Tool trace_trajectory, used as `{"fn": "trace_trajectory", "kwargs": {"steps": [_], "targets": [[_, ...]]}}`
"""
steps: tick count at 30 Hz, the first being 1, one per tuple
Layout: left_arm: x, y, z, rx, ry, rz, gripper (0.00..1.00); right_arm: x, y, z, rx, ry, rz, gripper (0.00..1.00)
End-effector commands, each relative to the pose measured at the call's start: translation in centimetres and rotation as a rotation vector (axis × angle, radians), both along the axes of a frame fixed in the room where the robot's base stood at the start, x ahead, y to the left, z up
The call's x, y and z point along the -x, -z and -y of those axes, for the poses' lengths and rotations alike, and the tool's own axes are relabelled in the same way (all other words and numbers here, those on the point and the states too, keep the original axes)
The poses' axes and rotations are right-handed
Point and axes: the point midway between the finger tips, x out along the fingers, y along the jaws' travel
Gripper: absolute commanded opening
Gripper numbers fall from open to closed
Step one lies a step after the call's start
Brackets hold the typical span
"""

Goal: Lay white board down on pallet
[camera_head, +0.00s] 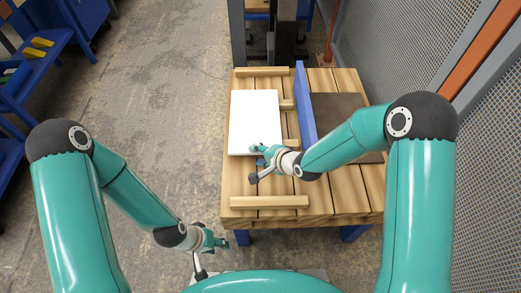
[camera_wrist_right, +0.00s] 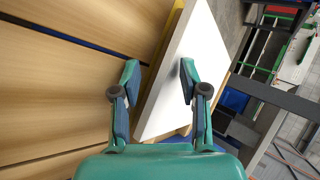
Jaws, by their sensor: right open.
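The white board (camera_head: 254,115) lies over the left part of the slatted wooden pallet (camera_head: 328,205), and looks roughly flat in the head view. My right gripper (camera_head: 257,164) is at the board's near edge, by its near right corner. In the right wrist view my right gripper (camera_wrist_right: 158,70) is open, with the edge of the white board (camera_wrist_right: 172,78) between its fingers, apparently not clamped. Whether the board rests fully on the wood cannot be told. My left gripper (camera_head: 211,242) is empty, low and left of the pallet's near edge; its finger opening is unclear.
Wooden strips lie at the far side (camera_head: 262,71) and near side (camera_head: 270,202) of the board. An upright blue divider (camera_head: 304,108) stands to its right, with a dark brown panel (camera_head: 340,112) beyond. A mesh fence (camera_head: 400,45) closes the right; floor (camera_head: 165,110) is clear at left.

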Motion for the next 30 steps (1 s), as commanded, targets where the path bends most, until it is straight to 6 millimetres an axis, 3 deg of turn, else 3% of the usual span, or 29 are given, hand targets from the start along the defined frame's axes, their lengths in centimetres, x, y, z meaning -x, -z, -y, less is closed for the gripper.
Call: {"fn": "trace_trajectory", "kwargs": {"steps": [16,30], "targets": [[0.0,-4.8,0.0,0.0,0.0,0.0,0.4,0.3,-0.8,0.1,0.164,-0.002,-0.194,0.44],[0.0,-8.6,0.0,0.0,0.0,0.0,0.4,0.1,-0.8,0.3,0.196,0.003,-0.227,0.44]]}}
